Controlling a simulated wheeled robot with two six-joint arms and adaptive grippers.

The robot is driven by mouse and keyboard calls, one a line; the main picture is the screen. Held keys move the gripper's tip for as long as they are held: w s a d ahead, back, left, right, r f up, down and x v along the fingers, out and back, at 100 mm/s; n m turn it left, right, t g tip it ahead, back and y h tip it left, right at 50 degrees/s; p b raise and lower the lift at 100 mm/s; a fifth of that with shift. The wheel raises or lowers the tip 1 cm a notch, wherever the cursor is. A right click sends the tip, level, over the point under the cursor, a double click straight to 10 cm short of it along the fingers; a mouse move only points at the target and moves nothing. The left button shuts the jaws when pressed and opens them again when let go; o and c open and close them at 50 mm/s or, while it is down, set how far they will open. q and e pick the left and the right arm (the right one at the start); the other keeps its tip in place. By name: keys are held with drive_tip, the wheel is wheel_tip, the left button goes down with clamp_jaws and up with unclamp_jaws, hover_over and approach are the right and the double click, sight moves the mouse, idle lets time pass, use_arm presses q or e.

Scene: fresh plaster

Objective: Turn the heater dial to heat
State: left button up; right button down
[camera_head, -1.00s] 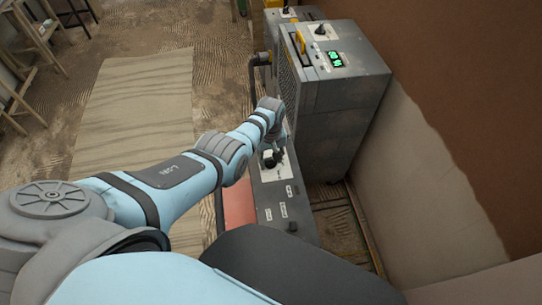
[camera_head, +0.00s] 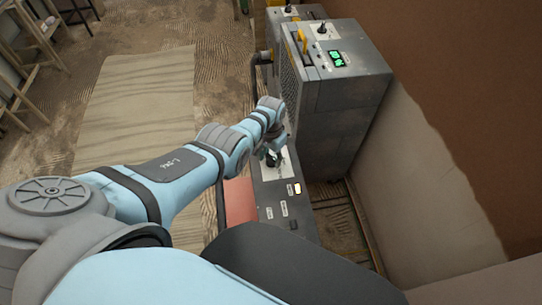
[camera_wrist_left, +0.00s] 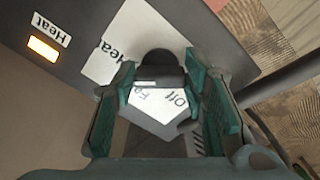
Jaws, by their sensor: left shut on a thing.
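The heater (camera_head: 268,207) is a low grey unit with a white dial plate and small labels on top. Its black dial (camera_wrist_left: 157,62) stands on the plate, where "Heat", "Off" and "Fa…" are legible in the left wrist view. My left gripper (camera_head: 272,156) reaches it from the left, and in the wrist view its teal-padded fingers (camera_wrist_left: 158,78) are shut on the dial from both sides. An indicator light (camera_wrist_left: 43,48) beside a "Heat" label glows orange-white; it shows bright in the head view (camera_head: 298,188). The fingers hide part of the dial, so its exact pointing is unclear.
A taller grey cabinet (camera_head: 345,105) with a green display (camera_head: 337,58) stands right behind the heater. A wall (camera_head: 430,190) closes off the right. A pale mat (camera_head: 135,120) lies on the open floor to the left, with wooden shelving (camera_head: 35,50) beyond.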

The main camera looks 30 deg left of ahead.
sight(271, 158)
use_arm(q)
drive_tip(key=shift+m, duration=1.1)
drive_tip(key=o, duration=1.2)
drive_tip(key=shift+c, duration=0.2)
drive_tip(key=shift+w+r, duration=0.1)
drive_tip(key=shift+r, duration=0.25)
wheel_tip(271, 158, up, 11)
drive_tip(key=shift+r, duration=0.15)
